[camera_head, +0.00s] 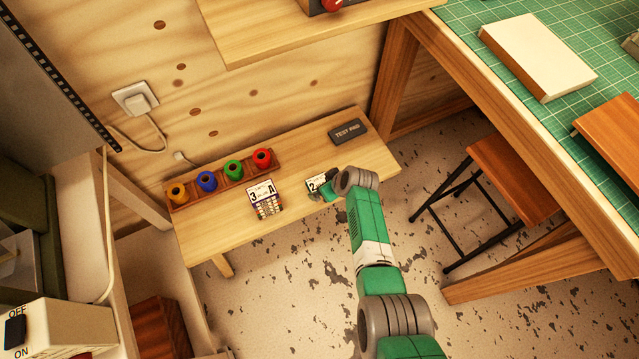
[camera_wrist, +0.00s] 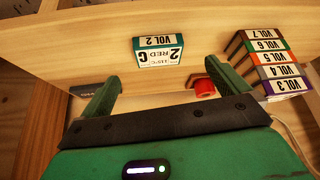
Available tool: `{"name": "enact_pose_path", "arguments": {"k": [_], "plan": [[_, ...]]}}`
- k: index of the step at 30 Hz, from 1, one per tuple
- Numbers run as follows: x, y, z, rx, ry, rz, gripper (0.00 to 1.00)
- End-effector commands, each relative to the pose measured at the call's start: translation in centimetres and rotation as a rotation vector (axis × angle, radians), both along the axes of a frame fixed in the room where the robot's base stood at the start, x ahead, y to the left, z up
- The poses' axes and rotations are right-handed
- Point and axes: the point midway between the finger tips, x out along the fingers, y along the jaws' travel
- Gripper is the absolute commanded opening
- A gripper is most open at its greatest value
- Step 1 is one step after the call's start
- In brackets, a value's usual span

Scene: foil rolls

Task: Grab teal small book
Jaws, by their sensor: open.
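The teal small book is a small block with a white cover marked 2 and a teal edge. In the head view the book (camera_head: 316,183) lies on the low wooden bench, right of a stack of books. In the wrist view the book (camera_wrist: 157,50) shows its "VOL 2" label and teal edge, ahead of the fingers. My gripper (camera_head: 329,191) is at the book's right side in the head view, partly hidden by my wrist. In the wrist view my gripper (camera_wrist: 163,75) is open, its green fingers spread apart with nothing between them. Contact cannot be told.
A stack of several small volumes (camera_head: 266,199) stands left of the book; the stack (camera_wrist: 268,65) is at right in the wrist view. Behind is a rack (camera_head: 220,180) with coloured rolls. A dark test pad (camera_head: 348,132) lies at the bench's (camera_head: 215,232) far right. A stool (camera_head: 500,165) stands right.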

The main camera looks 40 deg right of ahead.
Motion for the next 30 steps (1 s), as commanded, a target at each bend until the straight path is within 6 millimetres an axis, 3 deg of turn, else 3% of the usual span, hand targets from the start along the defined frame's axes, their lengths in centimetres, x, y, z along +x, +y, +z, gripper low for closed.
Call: {"name": "enact_pose_path", "arguments": {"k": [8,12,21,30], "plan": [[1.2,-0.1,-2.5,0.000,-0.001,0.001,1.00],[1.6,-0.2,-2.7,-0.001,-0.001,0.001,1.00],[3.9,-0.9,-6.6,0.000,-0.001,0.001,1.00],[4.3,-0.9,-6.5,-0.001,-0.001,0.001,1.00]]}}
